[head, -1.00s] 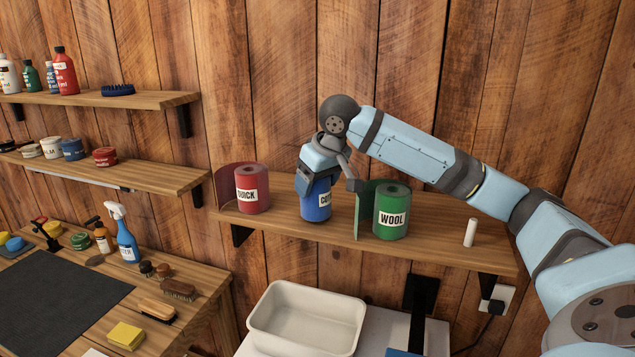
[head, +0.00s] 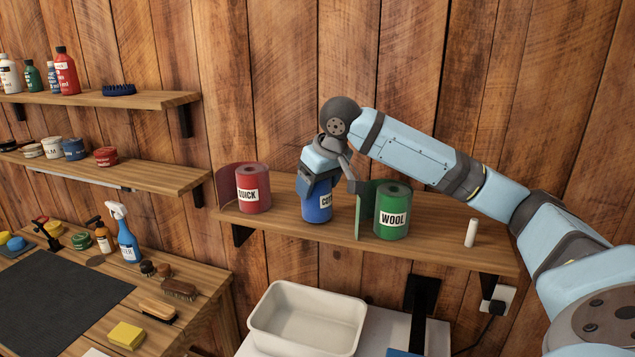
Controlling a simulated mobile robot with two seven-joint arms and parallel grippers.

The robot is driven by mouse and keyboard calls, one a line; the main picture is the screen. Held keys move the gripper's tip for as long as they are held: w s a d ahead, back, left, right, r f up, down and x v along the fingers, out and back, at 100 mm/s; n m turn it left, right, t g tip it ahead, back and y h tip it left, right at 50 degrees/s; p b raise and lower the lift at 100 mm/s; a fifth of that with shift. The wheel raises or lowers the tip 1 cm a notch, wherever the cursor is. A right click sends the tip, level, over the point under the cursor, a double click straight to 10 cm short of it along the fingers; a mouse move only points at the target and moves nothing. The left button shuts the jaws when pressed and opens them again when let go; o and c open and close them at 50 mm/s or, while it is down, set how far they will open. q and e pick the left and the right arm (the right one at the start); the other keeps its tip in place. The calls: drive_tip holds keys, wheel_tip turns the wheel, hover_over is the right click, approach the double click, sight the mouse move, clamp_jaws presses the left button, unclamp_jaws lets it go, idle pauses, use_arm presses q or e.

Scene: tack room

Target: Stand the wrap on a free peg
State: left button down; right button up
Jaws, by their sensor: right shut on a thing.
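The blue wrap (head: 317,209), with a partly hidden white label, stands upright on the wall shelf (head: 455,240). My right gripper (head: 320,190) comes down on it from above and is shut on it; the fingers hide its top. A bare white peg (head: 471,233) stands near the shelf's right end. Whether a peg is inside the blue wrap is hidden. My left gripper is not in view.
A white tub (head: 305,335) stands below the shelf. A bench with brushes, a blue spray bottle (head: 127,243) and a dark mat (head: 60,300) is at the lower left. Two shelves with bottles and jars are at the left. The shelf between the green wrap and the peg is clear.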

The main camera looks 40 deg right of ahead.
drive_tip(key=shift+f, duration=0.3)
drive_tip(key=o, duration=1)
drive_tip(key=shift+v, duration=5.5)
drive_tip(key=shift+s+f, duration=0.1)
